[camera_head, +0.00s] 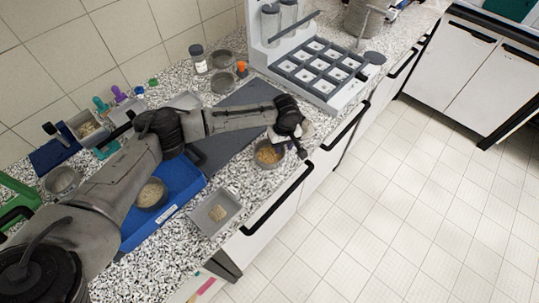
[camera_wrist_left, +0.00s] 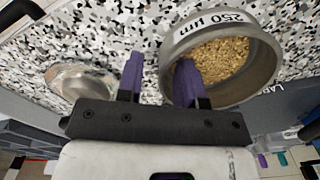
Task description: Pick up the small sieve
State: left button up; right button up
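A round metal sieve (camera_head: 268,160) with golden-brown grains stands on the speckled counter near its front edge. My left gripper (camera_head: 284,142) is at the sieve's right side in the head view. In the left wrist view its purple fingers (camera_wrist_left: 160,80) are apart; one overlaps the sieve's interior and the other is outside the near rim. The wall appears to lie between them, with gaps visible. Contact cannot be told. My right gripper is not in view.
A blue tray (camera_head: 186,199) holds another round bowl of grains (camera_head: 151,194). A grey square dish with grains (camera_head: 231,202) stands near the front edge. A grey gridded rack (camera_head: 342,101) stands at the right. A shiny round dish (camera_wrist_left: 80,84) lies beside the gripper.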

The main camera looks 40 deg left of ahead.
pick_arm(q)
jog(key=c, duration=0.6)
grip_shut()
jog(key=shift+r, duration=0.15)
